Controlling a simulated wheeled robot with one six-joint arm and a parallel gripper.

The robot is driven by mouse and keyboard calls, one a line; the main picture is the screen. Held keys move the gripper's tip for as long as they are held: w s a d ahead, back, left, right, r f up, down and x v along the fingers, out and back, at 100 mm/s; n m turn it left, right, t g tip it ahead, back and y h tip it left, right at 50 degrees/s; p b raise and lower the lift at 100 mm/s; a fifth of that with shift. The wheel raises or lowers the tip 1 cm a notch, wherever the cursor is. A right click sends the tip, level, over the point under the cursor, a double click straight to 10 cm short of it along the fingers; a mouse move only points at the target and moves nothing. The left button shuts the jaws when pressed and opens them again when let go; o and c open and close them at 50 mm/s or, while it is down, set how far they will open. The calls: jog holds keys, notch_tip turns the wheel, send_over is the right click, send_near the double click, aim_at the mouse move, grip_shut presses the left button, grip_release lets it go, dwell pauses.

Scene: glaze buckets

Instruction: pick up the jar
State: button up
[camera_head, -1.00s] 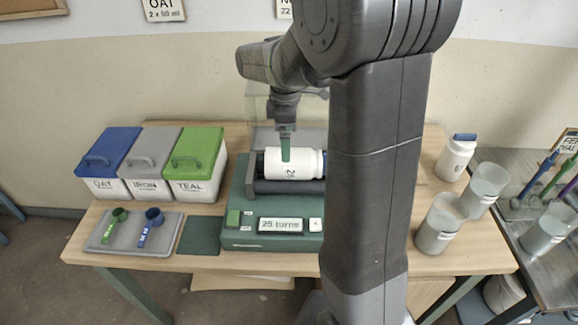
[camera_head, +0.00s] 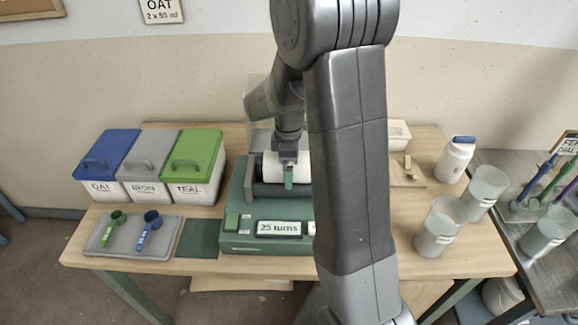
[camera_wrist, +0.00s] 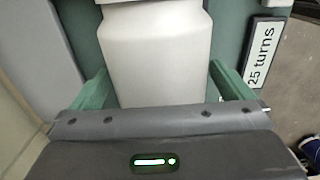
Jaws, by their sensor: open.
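A white jar (camera_head: 272,164) lies on its side on the rollers of a green machine (camera_head: 240,205) on the table. My arm hides its right end in the head view. In the wrist view the jar (camera_wrist: 155,55) runs away from me between my two green fingers, with a gap or edge beside each finger. My gripper (camera_head: 288,175) is open and down at the jar, one finger in front of it. In the wrist view the gripper (camera_wrist: 163,88) straddles the jar's body. I cannot tell whether the fingers touch it.
Lidded blue, grey and green bins (camera_head: 193,165) stand left, behind a tray with two scoops (camera_head: 113,228). Another white jar with a blue lid (camera_head: 456,160) stands upright right, near clear beakers (camera_head: 440,225). The machine's display (camera_head: 279,228) reads 25 turns.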

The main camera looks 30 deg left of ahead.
jog(key=shift+r, duration=0.1)
jog(key=c, duration=1.2)
jog(key=shift+w+a+r, duration=0.1)
notch_tip(320, 180, up, 10)
notch_tip(320, 180, up, 9)
jog(key=p, duration=0.7)
dwell(0.6)
